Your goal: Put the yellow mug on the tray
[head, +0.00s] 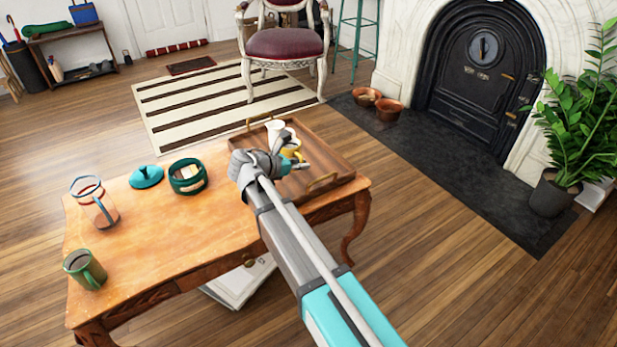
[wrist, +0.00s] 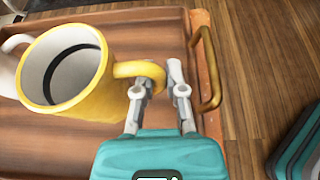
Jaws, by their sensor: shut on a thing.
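The yellow mug (head: 292,149) shows just beyond my gripper (head: 294,163) in the head view, partly hidden by it. In the wrist view the yellow mug (wrist: 98,88) is at the left, its pale inside open toward the camera. My gripper (wrist: 160,82) is shut on the mug's handle. The mug is over the wooden tray (head: 327,160); I cannot tell whether its base touches it. The tray (wrist: 150,32) also fills much of the wrist view, with its brass handle at the right.
A white mug (head: 274,128) stands on the tray close beside the yellow one. The tray's right part is clear.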

